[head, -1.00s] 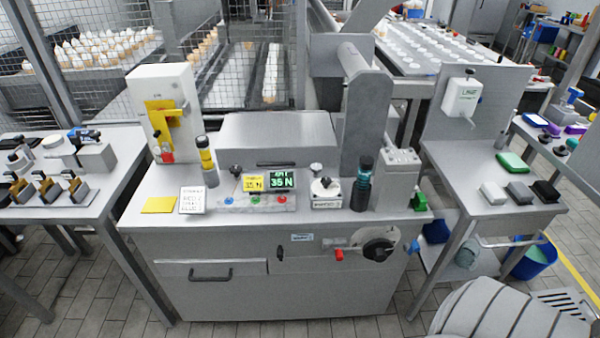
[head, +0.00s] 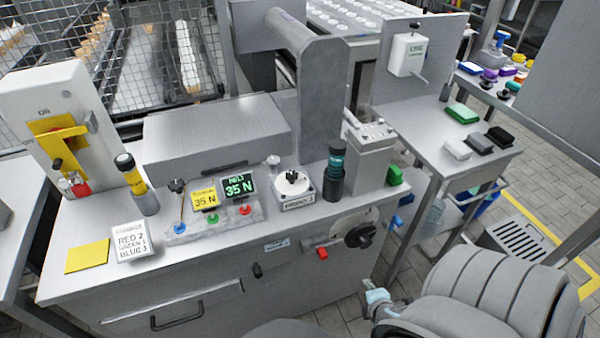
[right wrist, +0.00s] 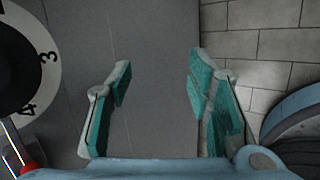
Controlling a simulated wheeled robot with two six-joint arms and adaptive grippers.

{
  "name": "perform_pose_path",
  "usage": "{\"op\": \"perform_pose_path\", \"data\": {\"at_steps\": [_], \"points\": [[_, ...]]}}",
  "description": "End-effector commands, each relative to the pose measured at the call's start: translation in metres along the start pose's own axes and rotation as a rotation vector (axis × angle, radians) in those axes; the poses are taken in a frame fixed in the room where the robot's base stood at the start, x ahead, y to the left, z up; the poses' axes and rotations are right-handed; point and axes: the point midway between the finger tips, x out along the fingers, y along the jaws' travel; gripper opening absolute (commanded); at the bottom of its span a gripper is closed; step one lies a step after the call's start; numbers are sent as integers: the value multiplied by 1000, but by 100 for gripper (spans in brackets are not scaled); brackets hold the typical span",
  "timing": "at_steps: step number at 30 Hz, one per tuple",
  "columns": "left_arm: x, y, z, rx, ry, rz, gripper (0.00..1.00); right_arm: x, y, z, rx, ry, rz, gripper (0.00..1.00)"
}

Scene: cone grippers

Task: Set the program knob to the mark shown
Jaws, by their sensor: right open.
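A large black knob (head: 361,236) sits on a pale dial on the machine's front panel. In the right wrist view the black knob (right wrist: 18,70) and its white dial ring (right wrist: 52,62), marked 3 and 4, show at the left edge. The knob's setting is too unclear to read. My right gripper (head: 376,297) is below and right of the knob, in front of the panel. In the right wrist view my right gripper (right wrist: 160,75) is open and empty, its teal pads apart, not touching the knob. My left gripper is out of view.
A white card (head: 132,243) reads RED 2, GREEN 1, BLUE 3. A small labelled dial box (head: 293,188) stands on the machine top.

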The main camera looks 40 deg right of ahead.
Motion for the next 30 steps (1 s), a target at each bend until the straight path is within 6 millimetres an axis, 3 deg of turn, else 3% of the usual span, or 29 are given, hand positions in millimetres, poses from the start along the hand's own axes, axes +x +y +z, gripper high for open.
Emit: {"op": "perform_pose_path", "data": {"at_steps": [1, 3, 5, 6, 9, 11, 14, 24, 30], "points": [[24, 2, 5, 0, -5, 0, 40, -7, 50, -3, -204, -11, 158, 46], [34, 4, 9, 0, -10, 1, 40, -44, 120, -9, -480, -61, 371, 46], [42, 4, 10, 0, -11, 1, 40, -84, 173, -22, -813, -127, 583, 46], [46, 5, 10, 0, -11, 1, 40, -114, 200, -36, -1004, -179, 718, 46], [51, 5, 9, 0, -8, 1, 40, -174, 236, -66, -1315, -301, 958, 46], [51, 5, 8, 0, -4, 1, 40, -190, 244, -77, -1431, -350, 1037, 46], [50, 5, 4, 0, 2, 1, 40, -193, 255, -86, -1484, -379, 1071, 46], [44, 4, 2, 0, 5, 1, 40, -150, 321, -118, -1473, -375, 1066, 46], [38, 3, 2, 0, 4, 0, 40, -130, 346, -132, -1475, -372, 1064, 46]]}}
